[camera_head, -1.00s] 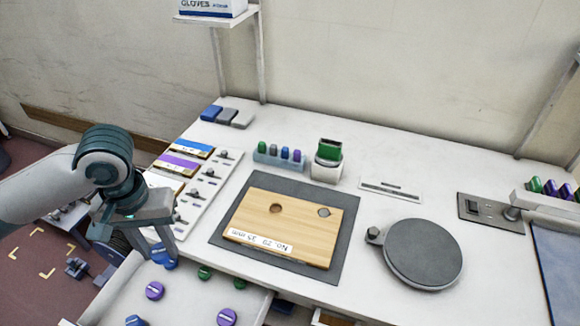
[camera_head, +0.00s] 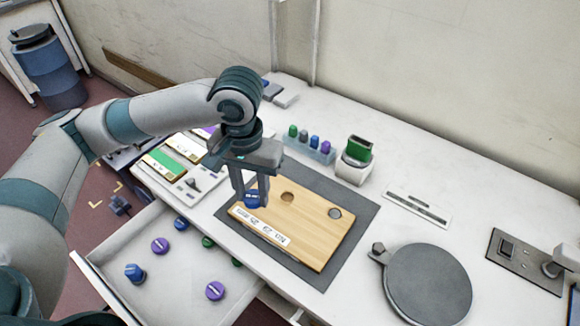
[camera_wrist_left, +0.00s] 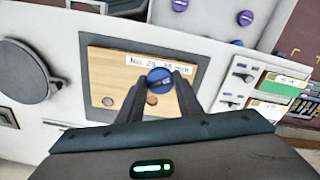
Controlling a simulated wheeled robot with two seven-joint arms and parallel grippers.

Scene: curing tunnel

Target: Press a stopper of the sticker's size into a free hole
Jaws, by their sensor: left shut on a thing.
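A wooden board (camera_head: 310,235) lies on a dark mat. Two holes show in the head view: a dark brown-looking hole (camera_head: 287,197) and a greyish one (camera_head: 335,213). My left gripper (camera_head: 250,203) is shut on a blue stopper (camera_head: 252,200) over the board's left end, apart from both visible holes. The wrist view also shows the blue stopper (camera_wrist_left: 160,80) between the fingers, above the board (camera_wrist_left: 120,70). My right gripper is out of view.
An open drawer (camera_head: 185,300) at the front left holds several blue, purple and green stoppers. A rack (camera_head: 308,149) of coloured stoppers and a green-topped device (camera_head: 355,160) stand behind the board. A round dark plate (camera_head: 430,285) lies to the right.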

